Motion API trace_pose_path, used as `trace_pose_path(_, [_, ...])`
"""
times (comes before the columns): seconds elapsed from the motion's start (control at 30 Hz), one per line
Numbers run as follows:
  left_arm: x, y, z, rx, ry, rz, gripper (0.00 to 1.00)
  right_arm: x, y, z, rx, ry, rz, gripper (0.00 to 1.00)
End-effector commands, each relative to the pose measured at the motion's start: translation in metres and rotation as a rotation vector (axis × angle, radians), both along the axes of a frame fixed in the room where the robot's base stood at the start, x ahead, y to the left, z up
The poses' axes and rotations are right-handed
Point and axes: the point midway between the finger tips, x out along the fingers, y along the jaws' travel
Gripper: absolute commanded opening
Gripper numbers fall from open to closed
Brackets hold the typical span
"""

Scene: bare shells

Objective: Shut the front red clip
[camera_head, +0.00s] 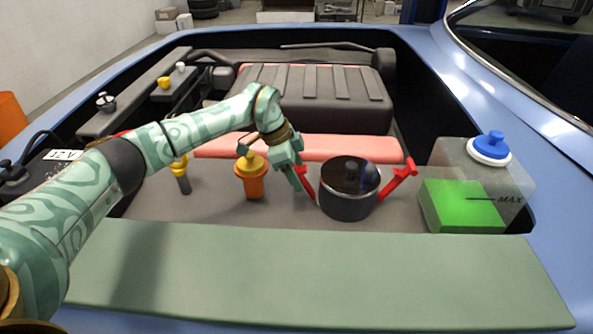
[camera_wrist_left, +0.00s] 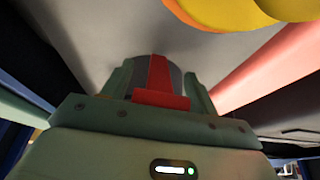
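A dark grey round housing (camera_head: 349,203) with a black lid stands in the engine bay, right of centre. A red clip (camera_head: 305,181) is on its left side and another red clip (camera_head: 398,180) on its right. Both stick up and lean outward from the housing. I cannot tell which one counts as the front. My left gripper (camera_head: 297,180) points down at the left clip. In the left wrist view that red clip (camera_wrist_left: 159,80) stands between the two fingers (camera_wrist_left: 160,85), with a grey gap on its right; the fingers look apart. My right gripper is not in view.
An orange-and-yellow cap (camera_head: 250,180) and a yellow-handled dipstick (camera_head: 181,175) stand left of the gripper. A reservoir with green fluid (camera_head: 462,205) and blue cap stands right. A pink-red bar (camera_head: 345,148) lies behind, and a green fender mat (camera_head: 310,280) in front.

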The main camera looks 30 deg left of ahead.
Motion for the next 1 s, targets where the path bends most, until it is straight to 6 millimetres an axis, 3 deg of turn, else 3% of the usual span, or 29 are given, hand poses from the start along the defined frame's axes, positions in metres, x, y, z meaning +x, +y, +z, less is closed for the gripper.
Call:
trace_pose_path(0.27, [0.001,-0.002,0.005,0.026,0.009,0.000,0.18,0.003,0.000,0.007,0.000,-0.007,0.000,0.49])
trace_pose_path(0.67, [0.010,-0.021,0.015,0.237,0.107,-0.001,0.18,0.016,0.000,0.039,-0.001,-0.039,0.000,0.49])
trace_pose_path(1.0, [0.018,-0.036,0.014,0.225,0.105,-0.001,0.19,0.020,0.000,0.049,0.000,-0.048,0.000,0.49])
